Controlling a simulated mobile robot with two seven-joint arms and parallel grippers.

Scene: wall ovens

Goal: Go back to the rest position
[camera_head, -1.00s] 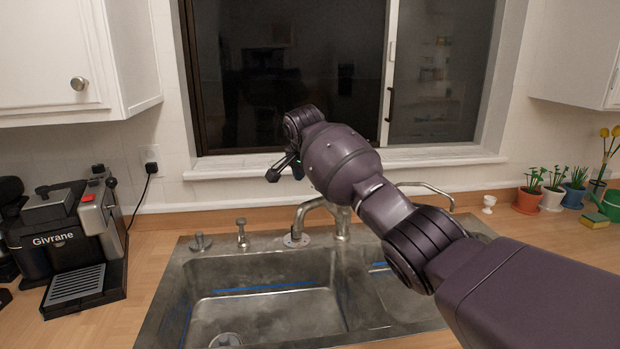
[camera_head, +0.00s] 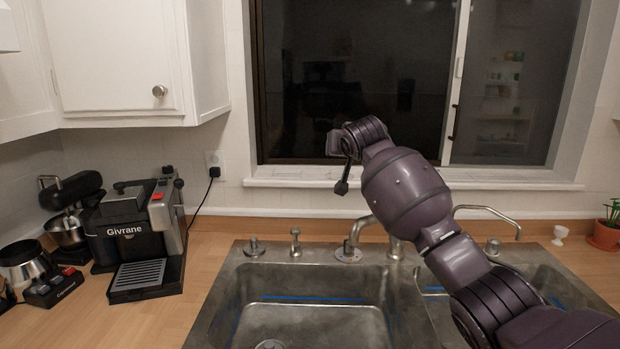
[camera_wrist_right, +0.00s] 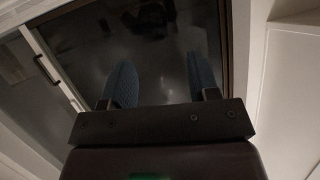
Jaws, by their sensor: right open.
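My right arm comes in from the lower right in the head view and reaches up over the sink. Its right gripper (camera_head: 343,178) is at the arm's far end, in front of the dark window, small and partly hidden behind the wrist. In the right wrist view the two blue-grey fingers of the right gripper (camera_wrist_right: 162,75) stand well apart with nothing between them. The dark window pane (camera_wrist_right: 150,40) shows beyond them. My left gripper is in neither view.
The metal sink (camera_head: 310,322) with its faucet (camera_head: 356,232) lies below my right arm. A coffee machine (camera_head: 135,240) and a stand mixer (camera_head: 72,205) stand at left, under a white cabinet (camera_head: 120,60). A white egg cup (camera_head: 561,234) and a potted plant (camera_head: 605,234) are at right.

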